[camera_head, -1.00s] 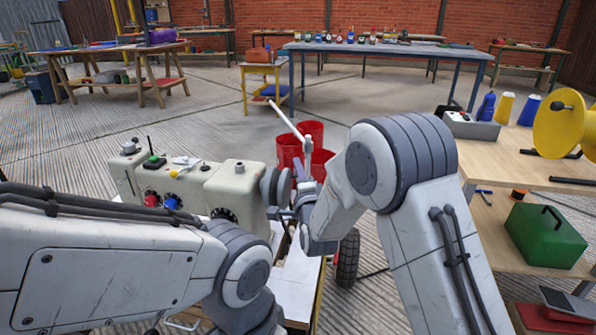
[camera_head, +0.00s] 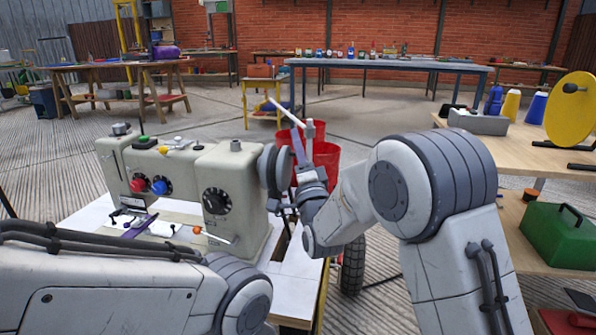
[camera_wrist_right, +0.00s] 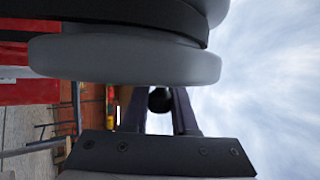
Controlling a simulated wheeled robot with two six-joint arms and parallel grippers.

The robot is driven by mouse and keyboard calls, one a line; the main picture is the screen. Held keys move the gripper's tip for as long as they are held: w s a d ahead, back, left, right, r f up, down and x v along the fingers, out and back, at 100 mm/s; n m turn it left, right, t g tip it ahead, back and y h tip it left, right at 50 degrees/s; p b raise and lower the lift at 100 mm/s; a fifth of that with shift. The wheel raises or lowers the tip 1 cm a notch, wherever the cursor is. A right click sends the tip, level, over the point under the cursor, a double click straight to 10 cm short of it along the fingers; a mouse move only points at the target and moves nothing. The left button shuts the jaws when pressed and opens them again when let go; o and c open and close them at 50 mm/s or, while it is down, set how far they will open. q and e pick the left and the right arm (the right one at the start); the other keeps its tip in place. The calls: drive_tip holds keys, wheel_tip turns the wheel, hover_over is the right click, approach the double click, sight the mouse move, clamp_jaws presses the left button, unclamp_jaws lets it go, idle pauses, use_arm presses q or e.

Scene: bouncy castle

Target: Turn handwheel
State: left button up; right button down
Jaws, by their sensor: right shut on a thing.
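The cream sewing-machine-like body (camera_head: 185,180) stands on a white-topped table, its dials facing me. The grey handwheel (camera_head: 268,170) sits at its right end. My right gripper (camera_head: 297,150) is beside the wheel's outer face. In the right wrist view the grey handwheel (camera_wrist_right: 125,60) fills the upper middle. There the fingers of my right gripper (camera_wrist_right: 158,98) are around a dark round knob (camera_wrist_right: 160,100) beside the disc. The knob's join to the wheel is hidden. My left arm crosses the lower left of the head view. Its gripper does not show.
Red bins (camera_head: 322,158) stand behind my right gripper. A wooden bench (camera_head: 525,155) on the right carries a yellow disc (camera_head: 572,108), with a green box (camera_head: 560,235) lower down. A blue table (camera_head: 390,63) stands farther back. Open floor lies between.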

use_arm(q)
wheel_tip(320, 180, down, 7)
drive_tip(key=b, duration=0.6)
drive_tip(key=shift+f, duration=0.2)
use_arm(e)
drive_tip(key=shift+s+a+r+n+t+y, duration=0.1)
drive_tip(key=shift+s+n+t+y, duration=0.15)
drive_tip(key=shift+n+y, duration=0.45)
drive_tip(key=shift+s+a+r+n+t+y, duration=0.1)
drive_tip(key=shift+s+n+t+y, duration=0.2)
drive_tip(key=shift+n+y, duration=0.35)
drive_tip(key=shift+s+r+n+t+y, duration=0.1)
drive_tip(key=shift+s+n+t+y, duration=0.15)
drive_tip(key=shift+n+y, duration=0.45)
drive_tip(key=c, duration=0.7)
unclamp_jaws()
